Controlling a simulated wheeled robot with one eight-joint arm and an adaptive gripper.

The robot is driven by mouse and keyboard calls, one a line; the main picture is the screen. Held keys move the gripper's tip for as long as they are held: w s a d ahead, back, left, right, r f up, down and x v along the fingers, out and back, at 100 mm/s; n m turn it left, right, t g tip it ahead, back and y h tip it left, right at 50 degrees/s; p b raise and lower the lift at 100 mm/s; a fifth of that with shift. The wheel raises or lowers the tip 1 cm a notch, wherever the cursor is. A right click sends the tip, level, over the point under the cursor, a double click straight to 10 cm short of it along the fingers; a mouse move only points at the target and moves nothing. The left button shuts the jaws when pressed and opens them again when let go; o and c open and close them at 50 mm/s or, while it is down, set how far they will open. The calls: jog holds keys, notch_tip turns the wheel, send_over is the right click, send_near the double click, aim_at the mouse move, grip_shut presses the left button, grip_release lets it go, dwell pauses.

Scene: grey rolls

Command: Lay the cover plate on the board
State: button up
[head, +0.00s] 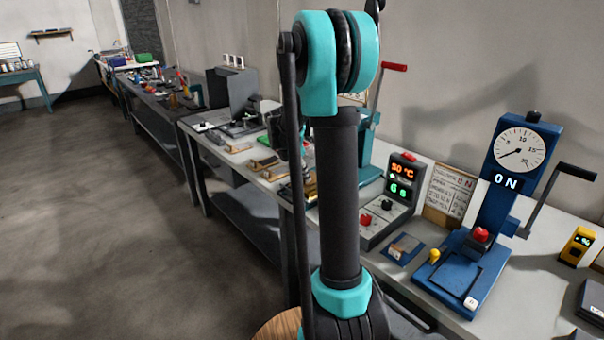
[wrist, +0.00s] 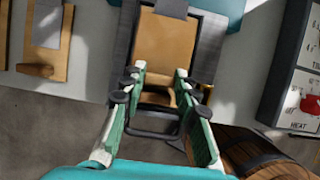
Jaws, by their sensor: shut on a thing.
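My gripper (wrist: 161,75) shows in the wrist view, its two green fingers shut on a flat tan piece. I take this piece for the cover plate (wrist: 165,48); it reaches forward from between the fingertips. A dark grey frame or base (wrist: 207,50) lies around and under it. Part of a tan strip (wrist: 158,98) shows between the fingers; I cannot tell whether it belongs to the plate or to a board below. Whether the plate touches what is under it is unclear. In the head view my arm hides the gripper and the plate.
Tan boards (wrist: 62,50), one bearing a grey piece (wrist: 47,25), lie left on the bench. A control box with a red knob (wrist: 311,104) stands at right. A wooden barrel (wrist: 255,155) is below the bench edge. A blue press (head: 490,215) stands further right.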

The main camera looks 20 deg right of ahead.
jog(key=shift+f, duration=0.45)
jog(key=o, duration=1.1)
jog(key=shift+r, duration=0.1)
jog(key=v, duration=1.1)
jog(key=shift+a+r, duration=0.2)
jog(key=shift+r, duration=0.15)
jog(key=s+a+f+m+y, duration=0.1)
jog(key=s+a+f+m, duration=0.1)
jog(key=s+f+m, duration=0.3)
jog(key=s+a+f+m+t+y, duration=0.1)
jog(key=s+a+f+m, duration=0.2)
jog(key=s+f+m, duration=0.3)
jog(key=s+a+f+m+t+y, duration=0.1)
jog(key=s+a+f+m+y, duration=0.1)
jog(key=s+f+m, duration=0.4)
jog(key=shift+s+a+f+m, duration=0.1)
jog(key=shift+s+m, duration=0.8)
jog(key=shift+s, duration=0.9)
jog(key=shift+s+a+m, duration=0.1)
jog(key=shift+s+m, duration=0.8)
jog(key=shift+s, duration=0.9)
jog(key=shift+s+a+f+m, duration=0.1)
jog(key=shift+s+m, duration=0.8)
jog(key=shift+s, duration=0.9)
